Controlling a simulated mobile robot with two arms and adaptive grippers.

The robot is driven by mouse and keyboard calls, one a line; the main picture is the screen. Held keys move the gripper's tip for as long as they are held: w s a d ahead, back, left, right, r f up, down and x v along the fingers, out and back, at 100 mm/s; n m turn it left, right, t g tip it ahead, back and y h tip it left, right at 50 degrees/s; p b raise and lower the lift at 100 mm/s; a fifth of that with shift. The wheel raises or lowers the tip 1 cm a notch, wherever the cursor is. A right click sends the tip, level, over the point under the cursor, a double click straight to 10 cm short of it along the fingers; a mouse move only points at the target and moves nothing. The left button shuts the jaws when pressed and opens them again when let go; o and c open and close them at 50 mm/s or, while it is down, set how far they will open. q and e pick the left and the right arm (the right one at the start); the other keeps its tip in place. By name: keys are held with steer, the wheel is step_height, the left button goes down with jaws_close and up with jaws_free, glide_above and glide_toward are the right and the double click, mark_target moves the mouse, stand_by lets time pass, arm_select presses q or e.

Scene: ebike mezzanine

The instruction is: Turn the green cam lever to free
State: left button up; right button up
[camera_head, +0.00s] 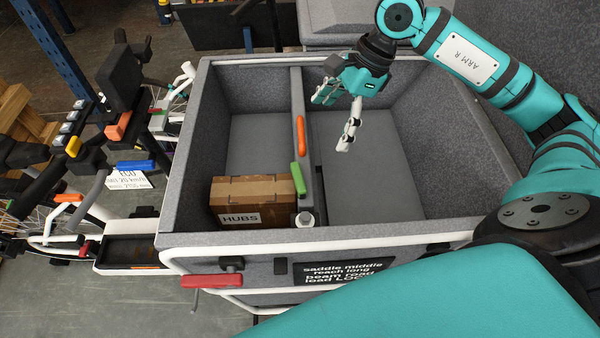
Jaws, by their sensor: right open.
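The green cam lever (299,178) sits on the divider (311,163) of the grey cargo box, near the divider's front end. It stands up at a slight tilt, just behind a round light knob (304,219). My right gripper (331,122) hangs over the box's right compartment, to the right of the divider and farther back than the green lever. Its white fingers are spread and empty, apart from the lever. My left gripper is out of view.
An orange handle (301,134) lies along the divider behind the green lever. A cardboard box marked HUBS (252,200) stands in the left compartment, close to the divider. The right compartment (368,170) is empty. A red lever (211,281) sticks out at the front left.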

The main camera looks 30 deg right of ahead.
mark_target(299, 176)
steer(key=p+x, duration=0.4)
steer(key=x, duration=1.2)
steer(key=shift+w+a, duration=0.1)
steer(key=shift+x, duration=0.75)
steer(key=c, duration=1.5)
